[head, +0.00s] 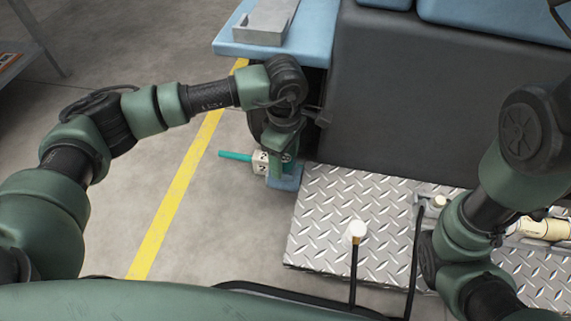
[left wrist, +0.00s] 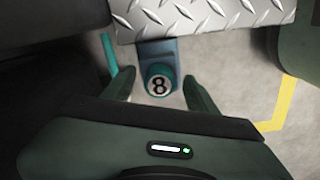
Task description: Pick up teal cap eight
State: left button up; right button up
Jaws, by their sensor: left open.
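Teal cap eight (left wrist: 160,84) shows in the left wrist view as a round cap with a dark 8 on a pale disc and a teal rim. It sits in front of a blue bracket (left wrist: 159,52) below the tread plate's edge. My left gripper (left wrist: 159,76) is open, with one finger on each side of the cap and visible gaps between. In the head view my left gripper (head: 279,160) points down beside the blue bracket (head: 286,178); the cap's face cannot be made out there. My right gripper is not in view; only my right arm shows.
A teal rod (head: 235,155) juts left from a pale block (head: 261,162) with dark marks. A diamond tread plate (head: 325,215) lies right of my left gripper. A dark cabinet (head: 420,110) stands behind. Floor with a yellow line (head: 180,197) is clear at left.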

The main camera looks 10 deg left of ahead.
pick_arm(q)
jog(key=shift+r, duration=0.1)
jog(key=shift+c, duration=0.4)
grip_shut()
